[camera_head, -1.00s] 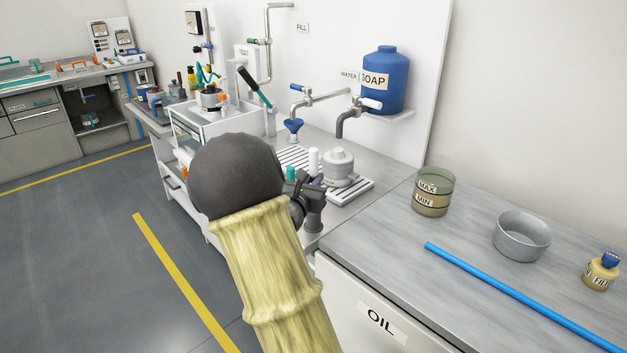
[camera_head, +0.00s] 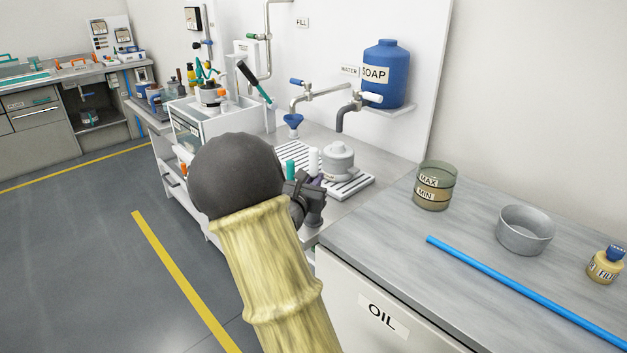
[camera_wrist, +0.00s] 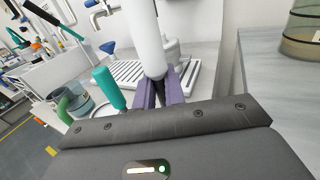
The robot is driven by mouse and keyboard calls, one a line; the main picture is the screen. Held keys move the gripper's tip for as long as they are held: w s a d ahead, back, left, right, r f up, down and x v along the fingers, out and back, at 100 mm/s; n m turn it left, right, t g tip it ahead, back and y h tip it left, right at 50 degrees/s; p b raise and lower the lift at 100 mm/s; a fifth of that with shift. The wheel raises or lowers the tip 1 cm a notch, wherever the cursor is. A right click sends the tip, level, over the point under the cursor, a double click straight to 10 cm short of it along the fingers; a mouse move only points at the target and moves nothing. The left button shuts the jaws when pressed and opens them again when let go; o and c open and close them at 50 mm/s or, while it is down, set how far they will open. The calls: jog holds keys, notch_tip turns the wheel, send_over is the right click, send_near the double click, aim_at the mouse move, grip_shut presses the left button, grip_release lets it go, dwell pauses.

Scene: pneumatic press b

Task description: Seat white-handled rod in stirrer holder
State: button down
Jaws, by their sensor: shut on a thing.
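My gripper (camera_wrist: 160,92) has purple fingertips and is shut on the white-handled rod (camera_wrist: 147,40). The white handle rises upright from the fingers in the wrist view, and its lower part is hidden by them. In the head view only the white handle (camera_head: 313,160) shows, above my dark wrist. A teal handle (camera_wrist: 108,88) stands tilted just left of the fingers, and it also shows in the head view (camera_head: 290,169). I cannot make out the stirrer holder; my wrist hides the area below the handles.
A slatted drain tray (camera_head: 350,188) bears a grey lidded pot (camera_head: 338,160). A blue funnel (camera_head: 293,122) and taps are behind. At right, the oil counter (camera_head: 400,235) holds a MAX/MIN beaker (camera_head: 434,188), a grey bowl (camera_head: 525,232) and a blue rod (camera_head: 500,284). A clear vessel (camera_wrist: 85,108) is left.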

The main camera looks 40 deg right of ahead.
jog(key=shift+f+b, duration=0.4)
jog(key=shift+f, duration=0.1)
jog(key=c, duration=1.4)
grip_release()
jog(key=p+v, duration=0.1)
jog(key=v, duration=1.6)
jog(key=shift+a, duration=0.25)
jog(key=shift+s+d, duration=0.1)
